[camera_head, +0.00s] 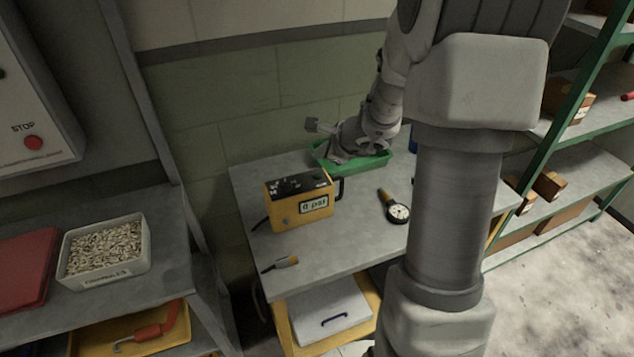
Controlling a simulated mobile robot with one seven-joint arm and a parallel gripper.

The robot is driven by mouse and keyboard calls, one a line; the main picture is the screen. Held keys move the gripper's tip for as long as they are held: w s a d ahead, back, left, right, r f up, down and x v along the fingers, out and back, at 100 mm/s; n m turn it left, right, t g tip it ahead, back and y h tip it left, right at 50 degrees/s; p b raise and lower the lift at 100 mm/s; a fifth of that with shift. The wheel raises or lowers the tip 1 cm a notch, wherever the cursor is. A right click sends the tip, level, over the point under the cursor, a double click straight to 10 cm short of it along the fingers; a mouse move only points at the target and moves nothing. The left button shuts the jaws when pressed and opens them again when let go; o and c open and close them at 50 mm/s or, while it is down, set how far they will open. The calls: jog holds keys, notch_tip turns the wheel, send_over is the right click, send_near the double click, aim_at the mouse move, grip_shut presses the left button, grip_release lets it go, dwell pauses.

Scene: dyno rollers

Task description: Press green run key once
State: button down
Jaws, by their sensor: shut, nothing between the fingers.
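A pale control panel (70,125) is on the far left, cut off by the picture's edge. A small dark green spot (2,73) shows on it at the very edge; I cannot tell whether it is the run key. A red button (33,142) sits under the word STOP on the same panel. My gripper (312,125) is well to the right of the panel, above the back of the grey table by the green tray. It is small in view, shut and empty, and apart from the panel.
The table (350,245) holds a yellow unit reading 0 psi (298,203), a round gauge (397,211) and a green tray (375,163). A tub of pale pieces (105,275) and a red case (22,268) lie below the panel. Green-framed shelves stand right.

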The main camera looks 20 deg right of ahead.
aim_at(313, 171)
jog(key=shift+f+b, duration=1.45)
jog(key=shift+f, duration=0.4)
dwell(0.6)
jog(key=shift+f+b, duration=0.45)
jog(key=shift+b, duration=0.2)
jog(key=shift+f+b, duration=0.35)
jog(key=shift+b, duration=0.1)
dwell(0.4)
jog(key=shift+r, duration=0.15)
jog(key=shift+r+p, duration=0.6)
jog(key=shift+r, duration=0.05)
notch_tip(313, 171, up, 5)
jog(key=p, duration=0.4)
